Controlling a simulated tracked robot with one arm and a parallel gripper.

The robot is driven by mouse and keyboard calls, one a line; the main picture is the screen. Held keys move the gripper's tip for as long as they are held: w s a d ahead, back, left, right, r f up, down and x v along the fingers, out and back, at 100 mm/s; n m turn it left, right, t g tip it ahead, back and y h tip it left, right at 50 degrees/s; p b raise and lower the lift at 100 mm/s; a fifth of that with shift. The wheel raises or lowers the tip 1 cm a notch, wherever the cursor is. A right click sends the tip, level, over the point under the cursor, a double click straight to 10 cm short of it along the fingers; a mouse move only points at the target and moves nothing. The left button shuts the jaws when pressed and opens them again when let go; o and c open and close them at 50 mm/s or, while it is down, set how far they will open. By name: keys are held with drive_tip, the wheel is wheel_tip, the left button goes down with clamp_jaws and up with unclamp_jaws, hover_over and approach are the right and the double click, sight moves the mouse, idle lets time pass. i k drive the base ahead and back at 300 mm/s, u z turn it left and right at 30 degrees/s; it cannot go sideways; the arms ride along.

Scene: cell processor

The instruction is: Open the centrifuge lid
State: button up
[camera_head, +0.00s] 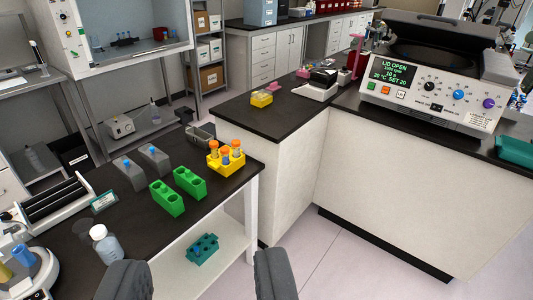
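The centrifuge (436,85) stands on the dark counter at the upper right. Its front panel has a green-lit display that reads "LID OPEN", with orange, green and white buttons below and black, blue and purple knobs to the right. The lid (499,68) appears raised, and the dark round chamber opening shows on top. My gripper (203,280) is at the bottom of the picture, with two grey fingers wide apart and nothing between them. It is well away from the centrifuge, to the lower left of it.
A dark table (118,220) at left holds green racks (166,198), a yellow rack (228,161) with orange-capped tubes and a white-capped bottle (106,246). A teal rack (203,250) sits on its lower shelf. A white cabinet (400,185) supports the centrifuge counter. Floor (335,255) is clear before it.

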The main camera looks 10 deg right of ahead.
sight(474, 38)
drive_tip(key=z, duration=0.15)
drive_tip(key=i, duration=1.65)
drive_tip(key=z, duration=0.85)
drive_tip(key=i, duration=1.45)
drive_tip(key=z, duration=0.5)
